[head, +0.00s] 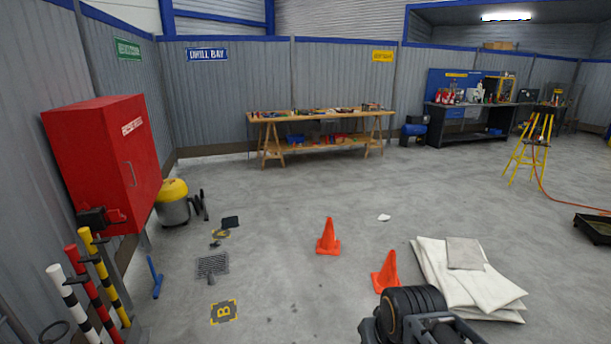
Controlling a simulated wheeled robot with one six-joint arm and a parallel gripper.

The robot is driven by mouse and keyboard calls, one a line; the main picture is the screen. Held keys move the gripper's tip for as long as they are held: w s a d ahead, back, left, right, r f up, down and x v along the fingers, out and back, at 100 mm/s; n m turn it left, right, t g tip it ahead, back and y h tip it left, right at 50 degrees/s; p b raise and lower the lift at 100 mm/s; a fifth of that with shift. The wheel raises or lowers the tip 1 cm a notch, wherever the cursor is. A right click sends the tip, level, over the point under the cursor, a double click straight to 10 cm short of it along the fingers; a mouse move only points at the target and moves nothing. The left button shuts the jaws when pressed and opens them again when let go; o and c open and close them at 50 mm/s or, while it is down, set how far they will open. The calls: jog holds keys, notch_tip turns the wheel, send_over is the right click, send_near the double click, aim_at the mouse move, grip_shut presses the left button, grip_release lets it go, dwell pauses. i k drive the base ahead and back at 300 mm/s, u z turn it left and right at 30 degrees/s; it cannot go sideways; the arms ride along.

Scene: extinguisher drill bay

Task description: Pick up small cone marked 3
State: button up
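Two small orange cones stand upright on the grey concrete floor. One cone (328,238) is near the middle of the view, clear of other things. The other cone (386,272) is nearer and to the right, beside the left edge of the white sheets. No number can be read on either cone, so I cannot tell which is marked 3. The dark end part of my arm is at the bottom edge, just below the nearer cone and apart from the farther one. No fingertips can be made out.
Folded white sheets (470,285) lie right of the nearer cone. A white scrap (384,217) lies behind. A floor grate (212,266) and yellow B marking (224,312) are at left, near a red cabinet (105,165) and striped posts (105,275). Floor around the farther cone is open.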

aim_at(388, 276)
jog(key=u, duration=0.4)
jog(key=i, duration=2)
jog(key=z, duration=0.45)
jog(key=i, duration=1.05)
jog(key=z, duration=1.4)
jog(key=i, duration=0.65)
jog(key=z, duration=0.45)
